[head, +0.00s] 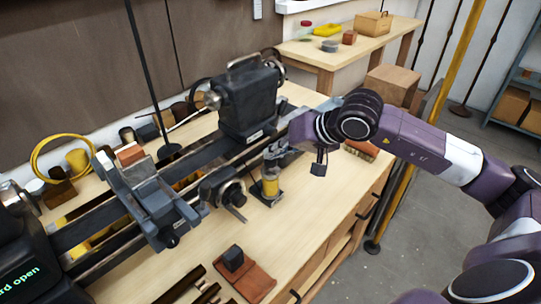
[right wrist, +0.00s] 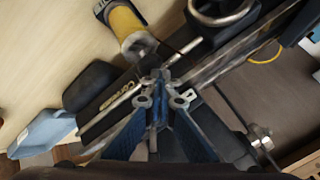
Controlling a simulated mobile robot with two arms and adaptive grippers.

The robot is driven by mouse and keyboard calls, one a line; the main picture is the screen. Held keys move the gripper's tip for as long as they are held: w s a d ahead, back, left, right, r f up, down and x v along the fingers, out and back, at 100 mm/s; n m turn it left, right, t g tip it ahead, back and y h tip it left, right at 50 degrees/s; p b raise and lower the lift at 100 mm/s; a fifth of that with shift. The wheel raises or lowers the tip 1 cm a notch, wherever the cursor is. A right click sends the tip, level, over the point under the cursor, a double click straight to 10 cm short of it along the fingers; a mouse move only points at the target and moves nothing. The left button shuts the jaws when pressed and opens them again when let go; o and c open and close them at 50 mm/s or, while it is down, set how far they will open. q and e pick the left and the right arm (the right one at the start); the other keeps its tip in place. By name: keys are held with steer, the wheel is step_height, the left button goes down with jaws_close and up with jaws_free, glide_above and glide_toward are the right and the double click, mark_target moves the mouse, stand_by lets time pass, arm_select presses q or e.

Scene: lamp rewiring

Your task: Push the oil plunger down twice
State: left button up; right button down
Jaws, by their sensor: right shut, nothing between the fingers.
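The oil pump has a yellow body (head: 270,187) and stands upright on a dark base on the bench, in front of the lathe. In the right wrist view its yellow body (right wrist: 126,22) and pale metal top (right wrist: 138,46) are at the upper left. My right gripper (head: 271,156) is just above the pump in the head view, covering part of its top. In the wrist view the fingertips (right wrist: 157,80) are together and empty, beside the metal top. I cannot tell whether they touch it. My left gripper is not in view.
The dark lathe tailstock (head: 248,97) stands close behind the pump, and a handwheel (head: 229,193) is to its left. A black block (head: 232,258) sits on a brown mat (head: 253,282) nearer me. Bare bench surface lies between the mat and the pump.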

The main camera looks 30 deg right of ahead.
mark_target(273, 161)
steer(key=shift+f, duration=0.3)
stand_by(0.5)
steer(key=shift+r+p, duration=0.45)
steer(key=shift+r, duration=1.3)
steer(key=shift+r, duration=0.1)
step_height(273, 161, up, 5)
steer(key=p, duration=0.3)
